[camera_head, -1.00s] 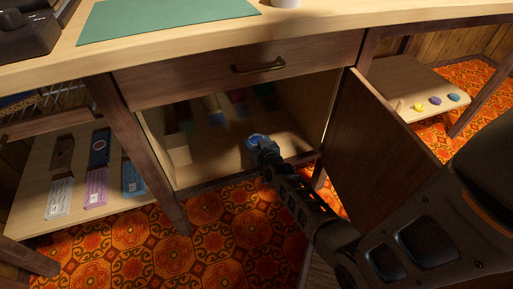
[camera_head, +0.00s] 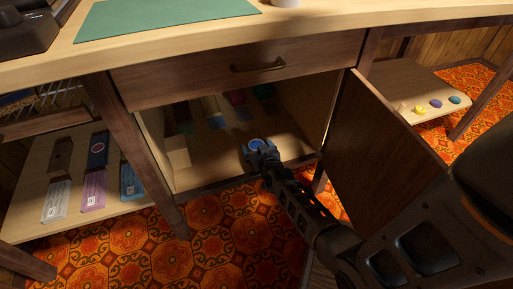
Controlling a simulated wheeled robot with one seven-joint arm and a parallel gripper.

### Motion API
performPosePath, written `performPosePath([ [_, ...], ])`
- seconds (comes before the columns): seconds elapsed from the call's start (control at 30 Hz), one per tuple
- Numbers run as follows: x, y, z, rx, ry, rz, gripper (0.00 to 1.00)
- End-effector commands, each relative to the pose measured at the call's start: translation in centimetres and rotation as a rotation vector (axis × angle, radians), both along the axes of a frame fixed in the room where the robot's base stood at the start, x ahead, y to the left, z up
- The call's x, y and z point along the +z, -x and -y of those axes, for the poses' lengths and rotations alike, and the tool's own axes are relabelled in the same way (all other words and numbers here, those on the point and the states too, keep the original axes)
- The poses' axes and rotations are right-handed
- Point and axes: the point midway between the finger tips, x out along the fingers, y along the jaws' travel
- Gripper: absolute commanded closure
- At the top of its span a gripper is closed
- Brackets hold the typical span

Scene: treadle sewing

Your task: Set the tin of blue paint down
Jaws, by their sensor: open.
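The tin of blue paint (camera_head: 256,143) is inside the open cabinet, near its front edge. Only its blue top shows clearly; its lower part is hidden by my gripper. My gripper (camera_head: 259,150) is at the cabinet opening with its jaws open around the near side of the tin. The tin looks upright on the cabinet floor (camera_head: 215,170), though I cannot see its base or whether the jaws touch it.
The cabinet door (camera_head: 375,150) stands open to the right of my arm. A closed drawer (camera_head: 240,70) is above. A pale block (camera_head: 177,152) and several coloured pieces lie inside the cabinet. Side shelves hold boxes (camera_head: 95,170) at left and small coloured items (camera_head: 435,103) at right.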

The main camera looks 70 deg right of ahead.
Motion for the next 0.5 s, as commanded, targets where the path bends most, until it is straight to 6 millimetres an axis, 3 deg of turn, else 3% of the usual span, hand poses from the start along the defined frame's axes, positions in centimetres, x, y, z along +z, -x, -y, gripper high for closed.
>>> performPosePath([
  [0.17, 0.7, 0.5, -0.5, 0.0, -0.001, -0.001, 0.11],
  [0.5, 2.8, 4.6, -5.3, 0.0, -0.002, -0.003, 0.11],
])
